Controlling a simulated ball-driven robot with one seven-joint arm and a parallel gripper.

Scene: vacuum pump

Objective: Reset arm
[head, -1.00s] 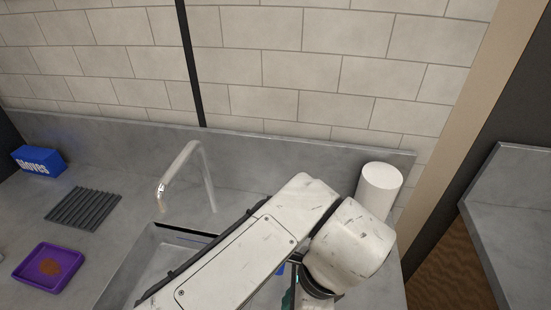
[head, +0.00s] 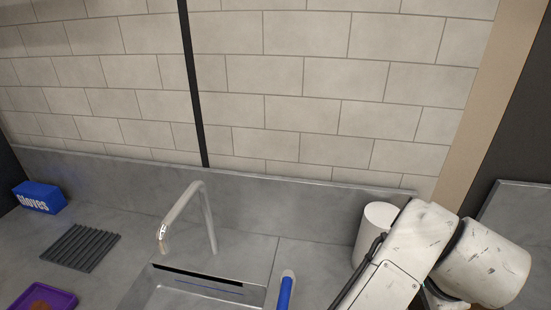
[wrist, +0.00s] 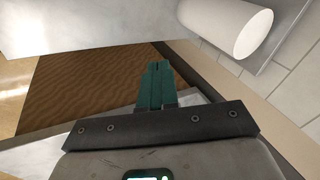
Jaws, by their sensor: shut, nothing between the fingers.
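My gripper (wrist: 156,84) shows in the wrist view. Its two teal fingers lie side by side, shut, with nothing between them. It is hidden in the head view, where my white arm covers the lower right. In the wrist view the gripper is beyond the edge of the grey counter (wrist: 110,25), over a brown wood-grained surface (wrist: 75,88). No held object shows.
A white cylinder (head: 376,232) stands near the backsplash, close beside my arm; it also shows in the wrist view (wrist: 246,30). A faucet (head: 167,226), sink (head: 150,292), blue gloves box (head: 40,197), dark ribbed mat (head: 81,247) and purple tray (head: 22,302) are left. A blue-ended object (head: 285,292) is by the sink.

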